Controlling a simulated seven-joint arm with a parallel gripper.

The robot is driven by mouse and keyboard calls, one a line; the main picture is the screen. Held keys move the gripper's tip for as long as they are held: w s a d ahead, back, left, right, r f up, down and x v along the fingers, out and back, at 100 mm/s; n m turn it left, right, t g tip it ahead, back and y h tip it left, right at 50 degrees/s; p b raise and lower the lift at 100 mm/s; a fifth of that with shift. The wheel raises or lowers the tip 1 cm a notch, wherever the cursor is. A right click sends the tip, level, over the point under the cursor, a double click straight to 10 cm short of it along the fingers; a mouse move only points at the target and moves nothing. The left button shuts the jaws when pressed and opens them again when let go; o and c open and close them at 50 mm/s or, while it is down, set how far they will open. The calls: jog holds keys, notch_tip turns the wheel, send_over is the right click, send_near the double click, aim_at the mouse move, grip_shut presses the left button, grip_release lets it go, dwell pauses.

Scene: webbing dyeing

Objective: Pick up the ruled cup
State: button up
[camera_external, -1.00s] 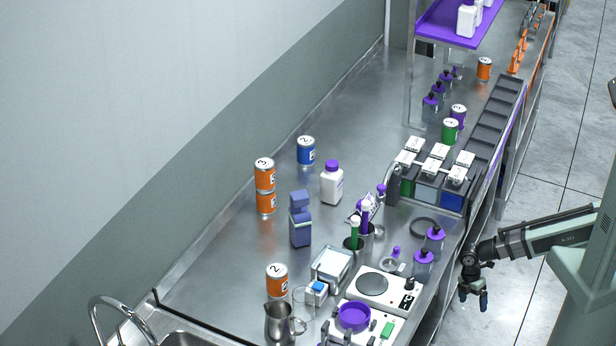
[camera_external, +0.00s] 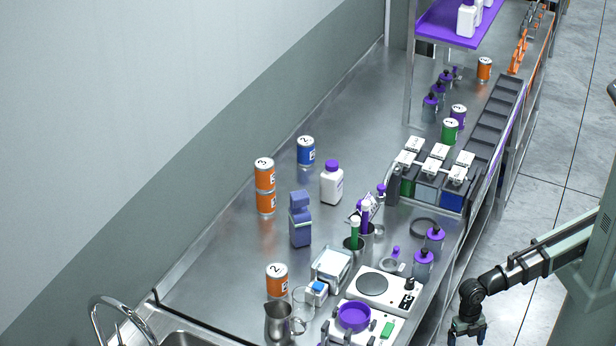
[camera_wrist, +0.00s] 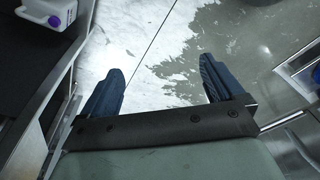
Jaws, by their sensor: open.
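A clear glass cup (camera_external: 303,299), which may be the ruled cup, stands on the steel bench beside the steel pitcher (camera_external: 279,322). Any ruled marks on it are too small to make out. My gripper (camera_external: 467,339) hangs off the right side of the bench, low and well apart from the cup. In the wrist view my gripper (camera_wrist: 162,72) is open, with nothing between its two dark blue fingers. The cup does not show there; floor lies below the fingers.
Between cup and gripper stand a hot plate (camera_external: 375,291), a white unit with a purple bowl (camera_external: 354,316), and purple-capped bottles (camera_external: 423,263). An orange can (camera_external: 277,280) is behind the cup. The wrist view shows a white jug (camera_wrist: 50,12) at upper left.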

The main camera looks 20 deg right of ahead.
jog(key=s+a+r+y, duration=0.2)
jog(key=s+a+r, duration=0.7)
jog(key=s+r, duration=0.35)
jog(key=w+a+r+m+y, duration=0.1)
jog(key=w+a+r+m, duration=0.2)
jog(key=a+r, duration=0.2)
jog(key=w+a+r+m+y, duration=0.1)
jog(key=a+r+m, duration=0.3)
jog(key=a, duration=0.4)
jog(key=w+a+r+m, duration=0.4)
jog(key=a+r, duration=0.2)
jog(key=shift+w+a+r+y, duration=0.3)
jog(key=shift+a+r+y, duration=0.05)
jog(key=shift+y, duration=0.05)
jog(key=w+a+r+m, duration=0.35)
jog(key=w+a, duration=0.25)
jog(key=w, duration=0.2)
jog(key=m+t+y, duration=0.2)
jog(key=m, duration=0.1)
send_over(303, 300)
jog(key=s+d, duration=0.2)
notch_tip(303, 300, down, 4)
jog(key=shift+s+r, duration=0.15)
jog(key=shift+r, duration=0.05)
jog(key=shift+s+x, duration=0.1)
jog(key=shift+x, duration=1.3)
jog(key=shift+s+x, duration=0.15)
jog(key=shift+x, duration=1.3)
jog(key=shift+d+f, duration=0.1)
jog(key=shift+d, duration=0.05)
